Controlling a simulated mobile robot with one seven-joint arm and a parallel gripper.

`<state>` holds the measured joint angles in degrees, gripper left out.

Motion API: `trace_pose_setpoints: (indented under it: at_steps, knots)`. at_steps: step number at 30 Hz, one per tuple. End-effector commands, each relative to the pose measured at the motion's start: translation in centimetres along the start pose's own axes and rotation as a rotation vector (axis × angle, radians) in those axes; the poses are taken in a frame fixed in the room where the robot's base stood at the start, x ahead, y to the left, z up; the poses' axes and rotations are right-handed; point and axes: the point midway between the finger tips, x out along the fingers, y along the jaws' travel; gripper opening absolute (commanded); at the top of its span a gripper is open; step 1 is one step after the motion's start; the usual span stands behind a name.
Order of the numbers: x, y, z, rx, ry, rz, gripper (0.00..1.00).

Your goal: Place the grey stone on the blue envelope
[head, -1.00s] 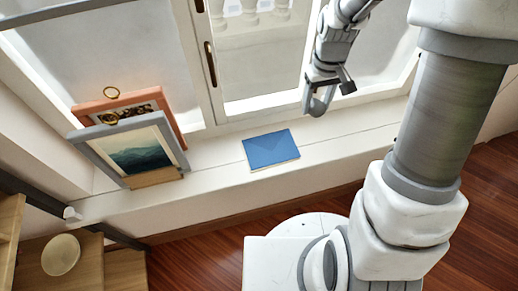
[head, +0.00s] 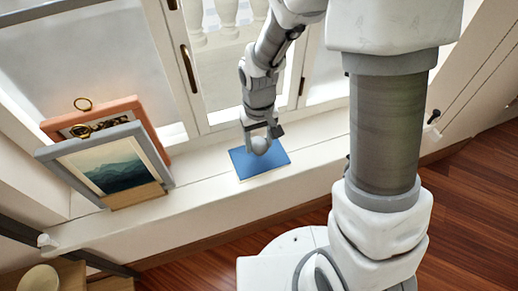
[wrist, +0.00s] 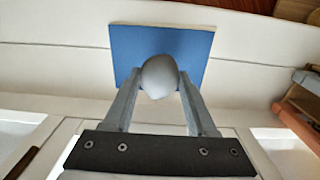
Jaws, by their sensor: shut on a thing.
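The blue envelope (head: 246,167) lies flat on the white window sill, and it also shows in the wrist view (wrist: 125,45). My gripper (head: 261,144) is over the envelope and shut on the grey stone (head: 260,146). In the wrist view the smooth, rounded stone (wrist: 160,75) sits between the two fingertips, in front of the envelope's near middle part. My fingers hide its sides. I cannot tell whether the stone touches the envelope or is a little above it.
Two framed pictures, one grey (head: 105,167) and one salmon-coloured (head: 128,107), lean at the left of the sill (head: 205,185). The window (head: 220,80) stands behind the envelope.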

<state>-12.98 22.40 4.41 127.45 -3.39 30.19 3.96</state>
Motion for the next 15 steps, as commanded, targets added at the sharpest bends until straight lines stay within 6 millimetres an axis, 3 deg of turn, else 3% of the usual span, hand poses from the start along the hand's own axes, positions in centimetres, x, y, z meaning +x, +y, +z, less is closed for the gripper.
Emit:
trace_pose_setpoints:
  at_steps: [1,4,15]
  knots:
    - [1.3,0.0,0.1,0.0,-0.003,0.0,0.0]
    - [2.8,0.0,0.1,-0.001,-0.002,0.0,0.0]
    - [3.1,0.0,0.0,0.0,-0.001,0.0,0.0]
